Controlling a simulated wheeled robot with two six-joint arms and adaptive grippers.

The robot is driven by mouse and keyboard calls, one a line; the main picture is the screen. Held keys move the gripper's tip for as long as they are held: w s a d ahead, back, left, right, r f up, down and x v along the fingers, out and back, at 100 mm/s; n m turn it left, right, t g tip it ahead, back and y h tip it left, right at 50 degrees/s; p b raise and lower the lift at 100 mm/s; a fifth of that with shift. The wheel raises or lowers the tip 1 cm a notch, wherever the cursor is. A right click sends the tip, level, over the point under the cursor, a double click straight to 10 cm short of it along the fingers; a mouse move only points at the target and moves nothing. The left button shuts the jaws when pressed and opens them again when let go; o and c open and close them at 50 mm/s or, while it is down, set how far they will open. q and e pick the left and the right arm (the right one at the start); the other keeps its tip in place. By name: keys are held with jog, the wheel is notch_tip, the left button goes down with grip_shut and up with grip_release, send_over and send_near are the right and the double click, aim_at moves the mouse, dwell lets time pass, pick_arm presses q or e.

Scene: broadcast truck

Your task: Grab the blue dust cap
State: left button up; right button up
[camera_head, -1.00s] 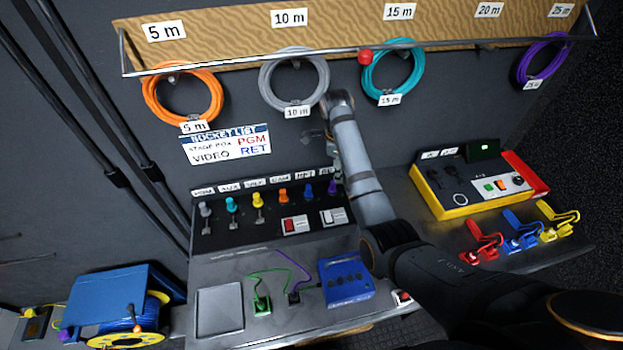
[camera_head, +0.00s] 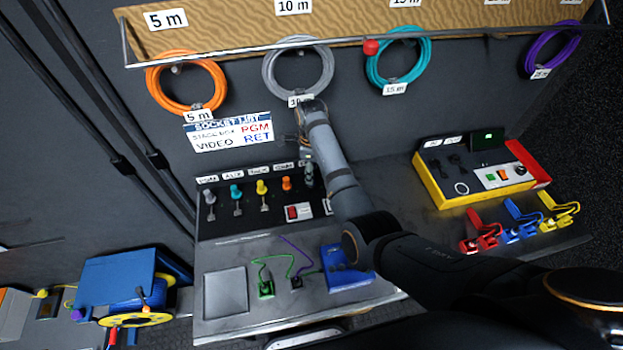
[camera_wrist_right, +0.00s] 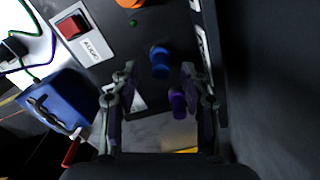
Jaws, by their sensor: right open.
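The blue dust cap (camera_wrist_right: 160,62) shows in the right wrist view, standing on the dark panel just beyond and between my fingertips. In the head view it is hidden behind my right arm and gripper. My right gripper (camera_wrist_right: 159,74) is open, with one finger on each side and nothing held. A purple cap (camera_wrist_right: 178,104) sits closer in, near the right-hand finger. In the head view my right gripper (camera_head: 308,174) is over the right part of the cap row, beside the orange cap (camera_head: 287,184). My left gripper is not in view.
Yellow (camera_head: 262,187), teal (camera_head: 235,192) and grey (camera_head: 209,197) caps stand further left on the panel. A red switch (camera_wrist_right: 72,27) is beside the row. A blue box (camera_head: 342,262) stands on the bench below my arm. Coiled cables hang above.

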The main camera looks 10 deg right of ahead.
jog(key=shift+f, duration=1.35)
grip_shut()
jog(key=shift+r, duration=0.15)
